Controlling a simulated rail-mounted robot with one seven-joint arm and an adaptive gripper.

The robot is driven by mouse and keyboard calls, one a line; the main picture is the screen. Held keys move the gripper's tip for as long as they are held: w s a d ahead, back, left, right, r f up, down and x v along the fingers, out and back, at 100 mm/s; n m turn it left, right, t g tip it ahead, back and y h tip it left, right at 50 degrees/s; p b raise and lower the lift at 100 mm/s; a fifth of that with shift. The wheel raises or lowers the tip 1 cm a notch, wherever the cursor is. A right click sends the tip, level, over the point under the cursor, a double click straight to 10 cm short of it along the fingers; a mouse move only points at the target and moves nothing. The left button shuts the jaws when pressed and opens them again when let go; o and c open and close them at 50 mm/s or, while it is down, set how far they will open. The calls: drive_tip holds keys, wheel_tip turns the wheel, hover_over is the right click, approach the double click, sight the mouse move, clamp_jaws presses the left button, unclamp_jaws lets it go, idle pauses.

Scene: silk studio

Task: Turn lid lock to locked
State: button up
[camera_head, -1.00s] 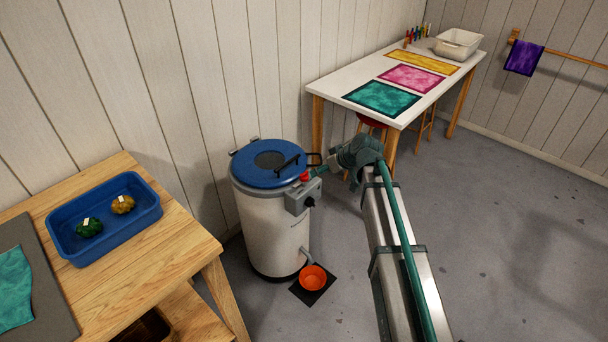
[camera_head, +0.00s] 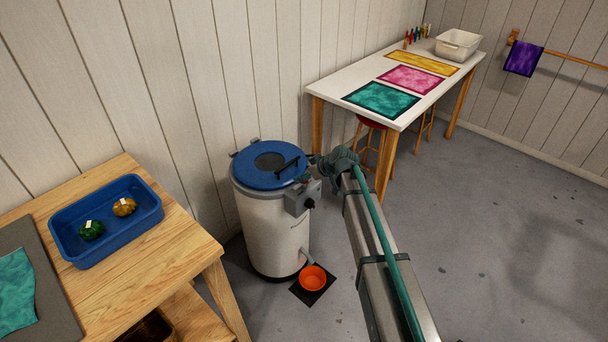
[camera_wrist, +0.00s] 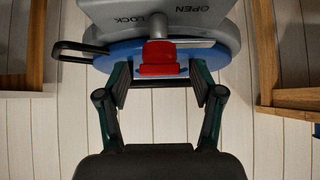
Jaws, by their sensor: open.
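The white drum-shaped machine (camera_head: 268,225) stands on the floor with its blue lid (camera_head: 268,164) down. A grey box (camera_head: 302,198) is fixed to its upper side. In the wrist view the red lid lock knob (camera_wrist: 158,60) sits below a grey panel (camera_wrist: 160,16) marked OPEN and LOCK, upside down. My gripper (camera_wrist: 158,78) is open, with one finger on each side of the red knob and small gaps between. In the head view my gripper (camera_head: 306,172) is by the lid's right edge and mostly hidden by my wrist.
A wooden table (camera_head: 190,240) with a blue tray (camera_head: 62,258) stands at left. A white table (camera_head: 330,88) with coloured cloths stands behind. The floor at right is clear.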

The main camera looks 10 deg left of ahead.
drive_tip(key=shift+w+a+f, duration=0.25)
drive_tip(key=shift+a+f, duration=0.1)
drive_tip(key=shift+f, duration=0.1)
drive_tip(key=c, duration=1.2)
drive_tip(key=shift+o, duration=0.2)
